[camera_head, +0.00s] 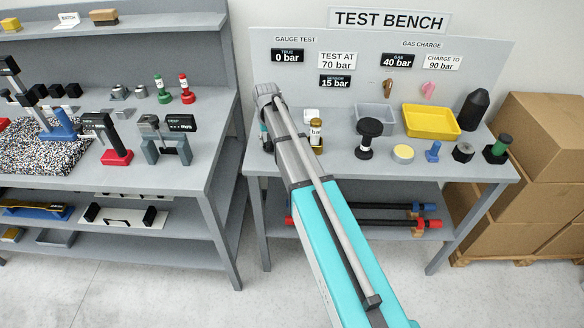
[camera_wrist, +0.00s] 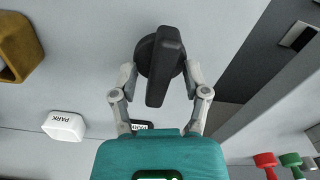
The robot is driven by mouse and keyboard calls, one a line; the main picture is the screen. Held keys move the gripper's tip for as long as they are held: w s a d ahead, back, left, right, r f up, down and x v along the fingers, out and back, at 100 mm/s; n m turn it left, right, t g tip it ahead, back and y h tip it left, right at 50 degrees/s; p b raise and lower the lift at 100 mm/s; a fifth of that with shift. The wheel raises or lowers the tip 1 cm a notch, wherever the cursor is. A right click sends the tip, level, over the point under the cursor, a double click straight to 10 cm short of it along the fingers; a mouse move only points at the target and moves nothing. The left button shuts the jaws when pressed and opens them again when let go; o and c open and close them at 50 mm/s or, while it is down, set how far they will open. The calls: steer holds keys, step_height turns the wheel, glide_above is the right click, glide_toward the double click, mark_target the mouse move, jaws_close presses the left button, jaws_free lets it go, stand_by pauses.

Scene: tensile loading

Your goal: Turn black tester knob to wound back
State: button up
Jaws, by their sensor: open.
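The black tester knob (camera_wrist: 166,52) is a round dark disc with a thick black bar across it, in the upper middle of the wrist view. The bar runs nearly up and down in that picture. My gripper (camera_wrist: 160,77) is open, with one grey finger on each side of the knob. The fingertips are close to its sides; I cannot tell whether they touch. In the head view my arm reaches to the left end of the test bench and hides the knob. A small part of my gripper shows beside the arm there.
A white PARK block (camera_wrist: 64,126) and a brownish-yellow block (camera_wrist: 14,46) lie left in the wrist view. The test bench (camera_head: 290,166) also holds a yellow tray (camera_head: 430,133) and several small parts. A gap separates it from the left bench (camera_head: 208,150).

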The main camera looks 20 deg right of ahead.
steer(key=n, duration=0.6)
steer(key=shift+n, duration=0.3)
steer(key=n, duration=1.2)
steer(key=shift+n, duration=0.4)
steer(key=n, duration=0.5)
steer(key=shift+n, duration=0.4)
step_height(320, 180, up, 14)
steer(key=p, duration=1.4)
steer(key=s+f+m+b, duration=0.2)
steer(key=s+m, duration=0.9)
steer(key=s, duration=0.1)
steer(key=s+d+f+m+b, duration=0.1)
steer(key=s+m, duration=1.1)
steer(key=s, duration=0.1)
steer(key=shift+d+f+m+b, duration=0.15)
steer(key=shift+f+m+b, duration=0.15)
steer(key=shift+f+b, duration=0.1)
